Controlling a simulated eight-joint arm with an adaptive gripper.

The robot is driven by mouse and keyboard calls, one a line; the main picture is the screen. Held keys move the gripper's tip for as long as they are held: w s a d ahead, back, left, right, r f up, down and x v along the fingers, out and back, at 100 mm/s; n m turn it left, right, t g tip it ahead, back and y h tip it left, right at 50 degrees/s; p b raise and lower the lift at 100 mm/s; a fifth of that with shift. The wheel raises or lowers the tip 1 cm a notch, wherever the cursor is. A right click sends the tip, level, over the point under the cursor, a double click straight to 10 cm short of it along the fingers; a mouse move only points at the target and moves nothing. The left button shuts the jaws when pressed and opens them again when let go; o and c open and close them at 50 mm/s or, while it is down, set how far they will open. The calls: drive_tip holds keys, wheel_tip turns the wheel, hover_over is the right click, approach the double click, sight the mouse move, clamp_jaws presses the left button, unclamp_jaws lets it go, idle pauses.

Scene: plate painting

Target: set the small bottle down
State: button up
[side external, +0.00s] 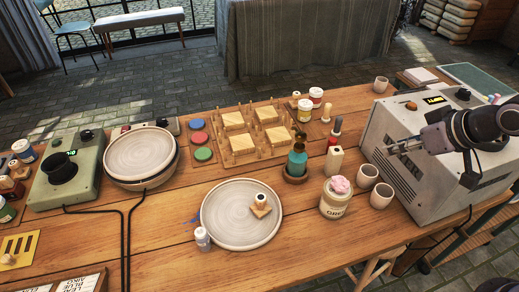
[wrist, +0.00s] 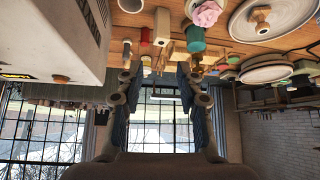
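A small white bottle (side external: 202,239) with a bluish band stands at the front left edge of the large round plate (side external: 225,230); I cannot tell if it touches the rim. A cream bottle with a red cap (side external: 333,163) stands upright right of the teal bottle (side external: 297,162). My gripper (side external: 394,148) is in front of the grey machine at the right, well away from the plate. In the wrist view its two fingers (wrist: 156,75) are spread apart, with nothing held between them. The plate also shows at the upper right of the wrist view (wrist: 285,28).
The grey machine (side external: 400,170) stands close to my gripper. A jar with a pink sponge (side external: 336,198) and pale cups (side external: 381,195) stand left of it. A wooden rack (side external: 243,135) is behind. The tabletop between the plate and the jar is clear.

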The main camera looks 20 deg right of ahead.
drive_tip(key=s+d+m, duration=0.1)
drive_tip(key=s+d, duration=0.3)
drive_tip(key=d, duration=0.1)
drive_tip(key=shift+s+d+f+m+h, duration=0.25)
drive_tip(key=shift+f+m+h, duration=0.05)
drive_tip(key=shift+f+h, duration=0.1)
drive_tip(key=o, duration=0.4)
drive_tip(key=shift+s+d, duration=0.4)
drive_tip(key=shift+o, duration=0.2)
